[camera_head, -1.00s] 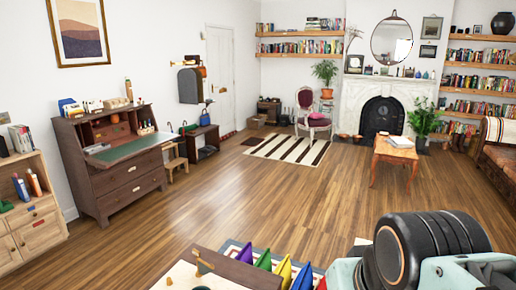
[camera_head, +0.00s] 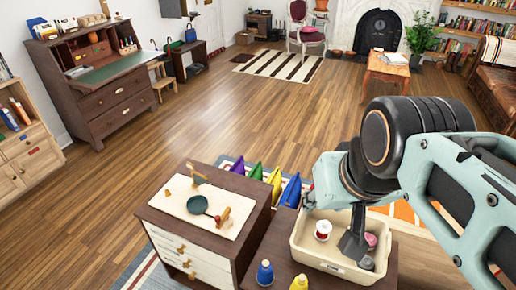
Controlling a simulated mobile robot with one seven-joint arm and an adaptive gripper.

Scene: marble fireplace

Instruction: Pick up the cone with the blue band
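My gripper (camera_head: 352,246) is at the right, dark and pointing down into a cream tray (camera_head: 300,250). Its fingers overlap the tray's inside, and I cannot tell whether they are open or shut. In the tray are a red-and-white round item (camera_head: 323,231), a pink item (camera_head: 370,240) and a small grey item (camera_head: 366,262). I cannot make out for sure which is the cone with the blue band.
The tray rests on a dark brown surface. Left of it a drawer cabinet (camera_head: 165,241) bears a cream board with a green pan (camera_head: 198,204). Purple, green, yellow and blue pointed pieces (camera_head: 274,181) stand behind. Open wood floor (camera_head: 250,110) lies beyond.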

